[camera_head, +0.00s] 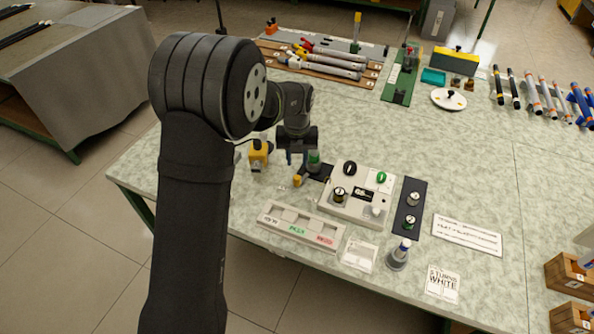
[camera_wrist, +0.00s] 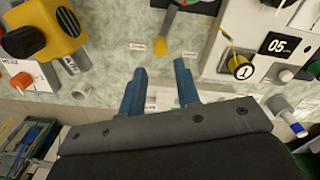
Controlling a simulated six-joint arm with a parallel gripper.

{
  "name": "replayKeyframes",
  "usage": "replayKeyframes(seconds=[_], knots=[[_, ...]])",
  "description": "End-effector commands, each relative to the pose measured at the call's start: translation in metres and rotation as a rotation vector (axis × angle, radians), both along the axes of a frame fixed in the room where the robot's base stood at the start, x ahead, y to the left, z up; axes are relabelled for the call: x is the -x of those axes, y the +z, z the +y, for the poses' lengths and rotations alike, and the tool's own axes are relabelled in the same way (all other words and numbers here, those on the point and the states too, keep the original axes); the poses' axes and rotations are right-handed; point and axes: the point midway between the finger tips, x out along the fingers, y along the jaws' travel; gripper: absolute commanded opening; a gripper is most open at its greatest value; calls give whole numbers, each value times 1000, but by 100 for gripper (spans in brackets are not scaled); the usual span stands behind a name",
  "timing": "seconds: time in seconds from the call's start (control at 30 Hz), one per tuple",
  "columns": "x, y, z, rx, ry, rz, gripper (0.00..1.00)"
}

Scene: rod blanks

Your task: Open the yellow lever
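The yellow lever (camera_wrist: 160,45) shows in the wrist view as a dark arm with a yellow tip, between two small white labels whose text I cannot read surely. In the head view its yellow tip (camera_head: 297,181) stands left of a dark base plate with a green-topped post (camera_head: 314,161). My gripper (camera_wrist: 160,68) is open and empty, its two blue fingers apart. The lever's tip appears just beyond the gap between the fingertips, and I see no contact. In the head view my gripper (camera_head: 297,160) hangs near the lever; its height above it is hard to tell.
A yellow box with a black knob (camera_head: 259,154) stands close on the left. A white control panel (camera_head: 347,207) with knobs and a display stands close on the right. A sectioned grey tray (camera_head: 278,221) lies at the table's front edge. Bare table lies behind the panel.

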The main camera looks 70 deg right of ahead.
Motion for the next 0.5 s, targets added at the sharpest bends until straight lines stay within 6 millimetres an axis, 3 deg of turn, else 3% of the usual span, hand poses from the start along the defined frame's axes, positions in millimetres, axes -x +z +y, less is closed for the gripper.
replayKeyframes(seconds=[0.03, 0.2, 0.5], knots=[[0, 15, -1, 5, 0, -1, 30], [0, 53, -1, 4, 0, -1, 30], [0, 90, 0, 2, 0, -1, 30]])
